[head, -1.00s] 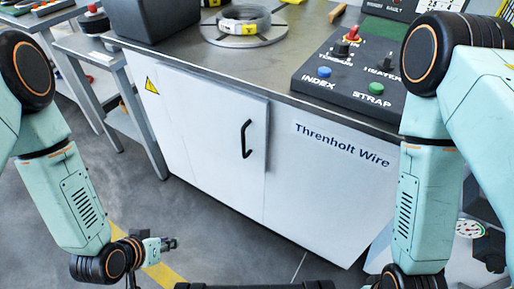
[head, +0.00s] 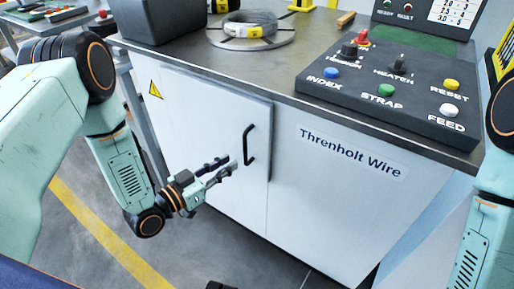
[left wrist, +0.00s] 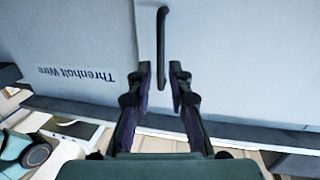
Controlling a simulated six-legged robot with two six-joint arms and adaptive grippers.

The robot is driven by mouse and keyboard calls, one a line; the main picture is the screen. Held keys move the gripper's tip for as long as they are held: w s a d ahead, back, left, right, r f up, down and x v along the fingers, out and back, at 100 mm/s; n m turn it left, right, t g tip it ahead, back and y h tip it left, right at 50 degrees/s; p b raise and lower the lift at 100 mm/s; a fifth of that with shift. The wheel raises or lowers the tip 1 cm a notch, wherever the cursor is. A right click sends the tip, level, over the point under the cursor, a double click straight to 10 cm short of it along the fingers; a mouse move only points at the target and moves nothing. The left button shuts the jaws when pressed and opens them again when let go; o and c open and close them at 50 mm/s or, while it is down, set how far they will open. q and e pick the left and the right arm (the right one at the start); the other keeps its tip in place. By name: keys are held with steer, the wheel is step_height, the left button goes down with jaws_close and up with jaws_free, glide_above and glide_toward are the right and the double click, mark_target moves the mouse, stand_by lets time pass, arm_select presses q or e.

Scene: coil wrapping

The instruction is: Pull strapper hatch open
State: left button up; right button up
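The strapper hatch (head: 205,130) is a white door on the front of a white cabinet, with a yellow warning triangle. It looks shut. Its black upright bar handle (head: 250,145) is near the door's right edge. My left gripper (head: 232,166) is open in front of the hatch, just left of the handle in the head view. In the left wrist view the handle (left wrist: 161,45) lines up with the gap between the left gripper's fingertips (left wrist: 161,75). The fingers do not appear closed on it. My right gripper is not in view.
The cabinet's top (head: 200,62) holds a wire coil (head: 248,26) on a round plate and a control panel (head: 385,100) with several buttons. A "Threnholt Wire" label (head: 350,152) is right of the hatch. The floor before the cabinet has a yellow line (head: 110,235).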

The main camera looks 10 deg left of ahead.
mark_target(246, 162)
arm_select(q)
steer(key=shift+r+b+x, duration=0.2)
steer(key=shift+b+x, duration=0.25)
steer(key=shift+x, duration=0.8)
steer(key=shift+r+b+x, duration=0.25)
steer(key=shift+b+x, duration=0.2)
steer(key=shift+x, duration=0.85)
steer(key=shift+r+b+x, duration=0.2)
steer(key=shift+b+x, duration=0.25)
steer(key=shift+x, duration=0.8)
jaws_close()
